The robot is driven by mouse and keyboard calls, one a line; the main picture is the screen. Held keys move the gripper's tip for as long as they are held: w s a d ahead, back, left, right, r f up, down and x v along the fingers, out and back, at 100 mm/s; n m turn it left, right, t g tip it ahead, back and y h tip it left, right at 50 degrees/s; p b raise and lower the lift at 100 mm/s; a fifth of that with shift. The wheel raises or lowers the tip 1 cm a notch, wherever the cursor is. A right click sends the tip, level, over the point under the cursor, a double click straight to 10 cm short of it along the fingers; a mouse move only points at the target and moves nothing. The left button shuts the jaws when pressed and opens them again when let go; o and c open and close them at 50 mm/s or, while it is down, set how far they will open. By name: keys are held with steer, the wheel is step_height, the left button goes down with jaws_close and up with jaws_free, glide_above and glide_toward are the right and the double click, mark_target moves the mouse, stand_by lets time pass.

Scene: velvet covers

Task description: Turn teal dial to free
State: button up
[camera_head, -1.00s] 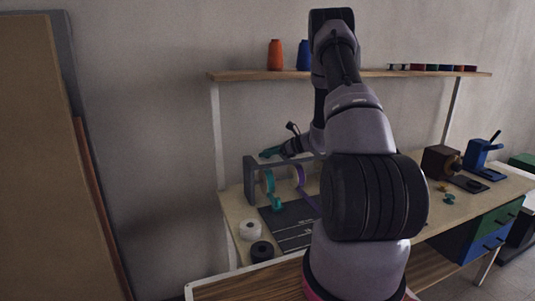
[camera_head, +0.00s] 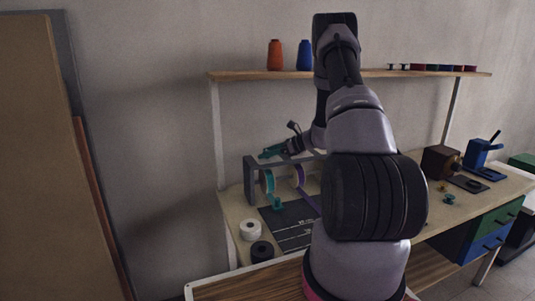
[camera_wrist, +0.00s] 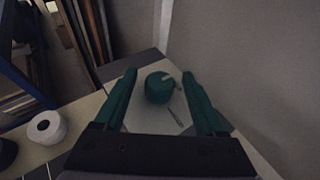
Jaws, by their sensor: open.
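The teal dial (camera_wrist: 159,88) shows in the wrist view as a round knob with a pale mark near its upper right edge. It sits on a light grey surface with a thin dark mark (camera_wrist: 176,118) beside it. My gripper (camera_wrist: 160,80) is open, with one green finger to the left of the dial and one to the right. Gaps show on both sides; I cannot tell its distance from the dial. In the head view my gripper (camera_head: 272,152) is above the back left of the bench, beside the grey frame (camera_head: 250,180). I cannot make out the dial there.
The grey frame carries a teal band (camera_head: 267,187) and a purple band (camera_head: 299,176). A white roll (camera_head: 250,230) and a black roll (camera_head: 262,251) stand at the bench's left edge. A dark mat (camera_head: 290,224) lies nearby. A shelf (camera_head: 245,75) with spools runs above.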

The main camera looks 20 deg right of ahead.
steer(key=v, duration=1)
steer(key=shift+s+d+r, duration=0.15)
steer(key=shift+s+d, duration=0.05)
steer(key=shift+d, duration=0.1)
steer(key=s+a+r+n+g+h, duration=0.1)
steer(key=s+a+r+n+g, duration=0.1)
steer(key=s+a+r+n, duration=0.5)
steer(key=s+a+r+n+g+h, duration=0.2)
steer(key=s+a+r+n+g, duration=0.15)
steer(key=a+r, duration=0.6)
steer(key=s+a+r+n+t+h, duration=0.1)
steer(key=s+r+n, duration=0.4)
steer(key=s, duration=0.5)
steer(key=s+a+r+n+t+h, duration=0.2)
steer(key=s+r+n, duration=0.4)
steer(key=s, duration=0.5)
steer(key=t+h, duration=0.1)
steer(key=h, duration=0.1)
steer(key=shift+h, duration=0.4)
steer(key=shift+w+t, duration=0.1)
steer(key=shift+t, duration=0.15)
